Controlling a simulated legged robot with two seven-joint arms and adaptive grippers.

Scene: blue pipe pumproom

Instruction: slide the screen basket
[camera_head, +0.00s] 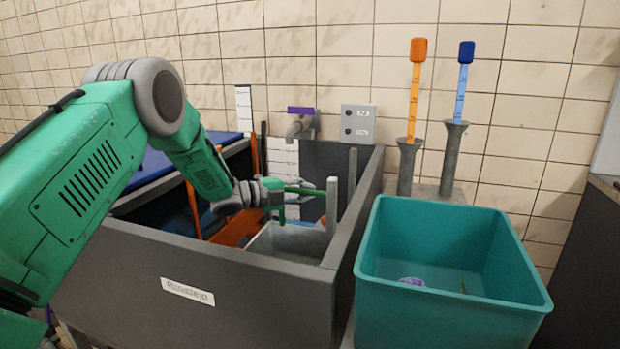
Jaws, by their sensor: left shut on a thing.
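A light grey metal box, which I take for the screen basket (290,240), sits inside the dark grey sink (240,285). A pale upright post (332,205) rises at its right side. My left arm reaches over the sink's front wall. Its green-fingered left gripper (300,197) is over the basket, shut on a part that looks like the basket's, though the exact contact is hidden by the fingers. My right gripper is out of view.
A teal bin (450,295) stands right of the sink with a small purple item (412,281) inside. Behind it, an orange-handled tool (415,90) and a blue-handled tool (462,85) stand in grey holders. A tap (300,122) and orange bars (240,222) are near the arm.

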